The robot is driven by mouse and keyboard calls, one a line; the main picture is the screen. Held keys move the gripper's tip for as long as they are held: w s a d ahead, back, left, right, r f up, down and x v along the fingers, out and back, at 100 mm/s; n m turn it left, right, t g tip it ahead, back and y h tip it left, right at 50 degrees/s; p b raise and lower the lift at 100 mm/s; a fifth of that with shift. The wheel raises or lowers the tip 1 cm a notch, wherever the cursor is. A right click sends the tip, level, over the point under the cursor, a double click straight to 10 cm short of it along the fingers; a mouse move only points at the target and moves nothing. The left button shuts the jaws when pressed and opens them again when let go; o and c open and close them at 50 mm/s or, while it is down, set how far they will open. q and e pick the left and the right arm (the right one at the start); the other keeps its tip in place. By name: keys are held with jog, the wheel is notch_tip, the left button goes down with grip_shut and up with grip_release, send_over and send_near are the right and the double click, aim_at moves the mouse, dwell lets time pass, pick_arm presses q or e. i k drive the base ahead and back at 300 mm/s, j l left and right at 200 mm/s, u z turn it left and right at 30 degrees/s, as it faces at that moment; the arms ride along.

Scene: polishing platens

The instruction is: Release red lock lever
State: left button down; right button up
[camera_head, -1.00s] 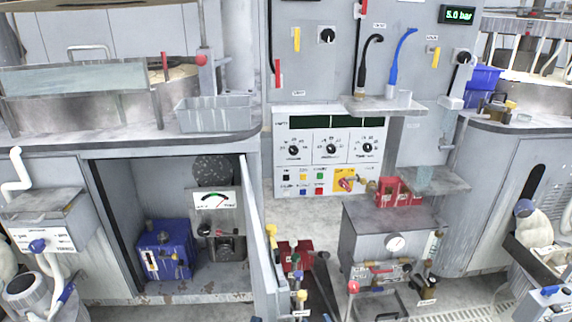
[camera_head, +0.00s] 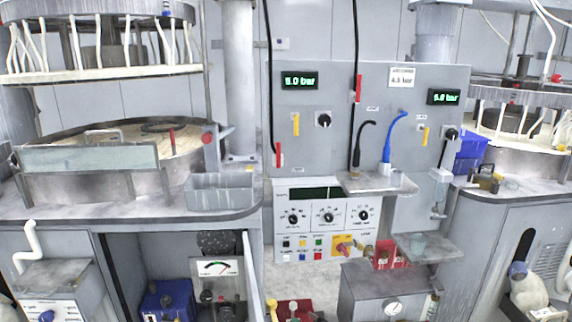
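Several red handles show, and I cannot tell which one is the red lock lever. One is a short upright red handle (camera_head: 279,154) at the left edge of the grey panel. Another red handle (camera_head: 358,88) sits higher on the panel, on a black hose. A small red lever (camera_head: 172,135) stands at the rim of the left platen tub (camera_head: 110,185), beside a post with a red knob (camera_head: 207,138). Neither of my grippers is in view.
The grey panel (camera_head: 340,110) carries displays, yellow handles and black and blue hoses. A grey bin (camera_head: 220,192) sits on the left counter, and a blue bin (camera_head: 470,152) on the right.

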aim_at(220, 298)
jog(key=j, duration=0.45)
jog(key=i+j+u, duration=0.1)
jog(key=j, duration=0.3)
jog(key=i+j, duration=0.1)
jog(key=j, duration=0.35)
jog(key=k+u, duration=0.05)
